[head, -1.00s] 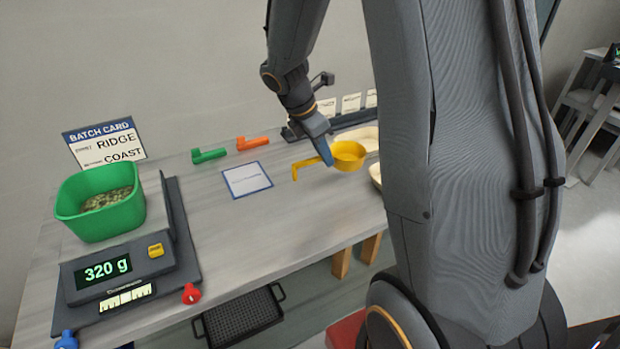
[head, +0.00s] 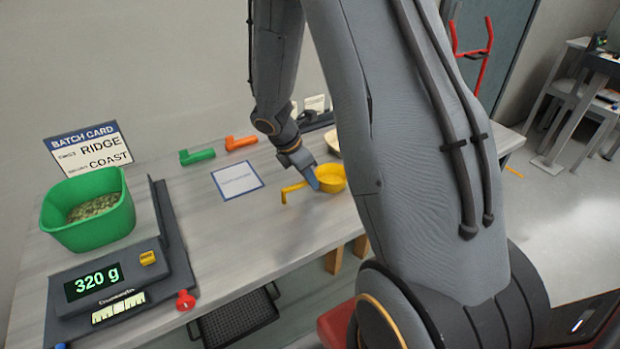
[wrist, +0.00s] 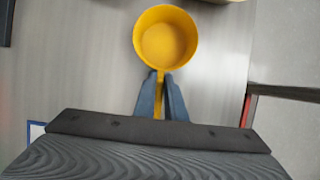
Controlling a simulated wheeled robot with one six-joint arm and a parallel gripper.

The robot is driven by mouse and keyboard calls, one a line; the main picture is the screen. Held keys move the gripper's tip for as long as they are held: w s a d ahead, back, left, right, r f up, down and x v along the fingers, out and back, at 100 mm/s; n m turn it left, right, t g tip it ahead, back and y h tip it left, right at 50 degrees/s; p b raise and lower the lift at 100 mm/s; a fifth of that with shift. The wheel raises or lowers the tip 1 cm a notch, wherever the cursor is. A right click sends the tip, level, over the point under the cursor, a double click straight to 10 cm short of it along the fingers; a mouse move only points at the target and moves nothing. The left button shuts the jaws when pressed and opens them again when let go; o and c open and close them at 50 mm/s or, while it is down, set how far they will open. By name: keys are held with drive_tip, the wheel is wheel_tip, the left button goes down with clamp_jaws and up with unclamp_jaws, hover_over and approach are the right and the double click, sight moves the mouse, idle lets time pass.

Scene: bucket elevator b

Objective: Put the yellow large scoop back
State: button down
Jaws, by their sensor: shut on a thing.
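The yellow large scoop (head: 331,178) has a round bowl and a long handle with a hooked end. My gripper (head: 312,177) is shut on its handle close to the bowl, over the right part of the table. In the wrist view the yellow scoop (wrist: 166,42) sits ahead of my gripper (wrist: 161,98), its handle between the two blue fingers. The bowl looks empty and faces up. I cannot tell whether the scoop touches the tabletop. A white blue-edged card (head: 238,181) lies flat to the left of the scoop.
Green (head: 198,156) and orange (head: 241,143) handle-shaped pieces lie at the back. A scale (head: 108,281) reading 320 g carries a green tub (head: 88,222) of pellets at left. A pale bowl (head: 334,143) stands behind my arm. The table's middle front is clear.

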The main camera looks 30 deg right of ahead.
drive_tip(key=shift+f, duration=0.15)
drive_tip(key=c, duration=1.8)
unclamp_jaws()
drive_tip(key=b+v, duration=0.2)
drive_tip(key=v, duration=0.9)
drive_tip(key=s+a+m+y, duration=0.1)
drive_tip(key=s+a+m, duration=0.2)
drive_tip(key=s+m, duration=0.2)
drive_tip(key=s+a+m+y, duration=0.2)
drive_tip(key=s+a+m, duration=0.1)
drive_tip(key=s+m, duration=0.2)
drive_tip(key=s+a+m+t+y, duration=0.1)
drive_tip(key=s+a+m, duration=0.2)
drive_tip(key=s+m, duration=0.2)
drive_tip(key=shift+a+m+y, duration=0.15)
drive_tip(key=shift+m, duration=0.7)
drive_tip(key=shift+a+m+y, duration=0.15)
drive_tip(key=shift+m, duration=0.7)
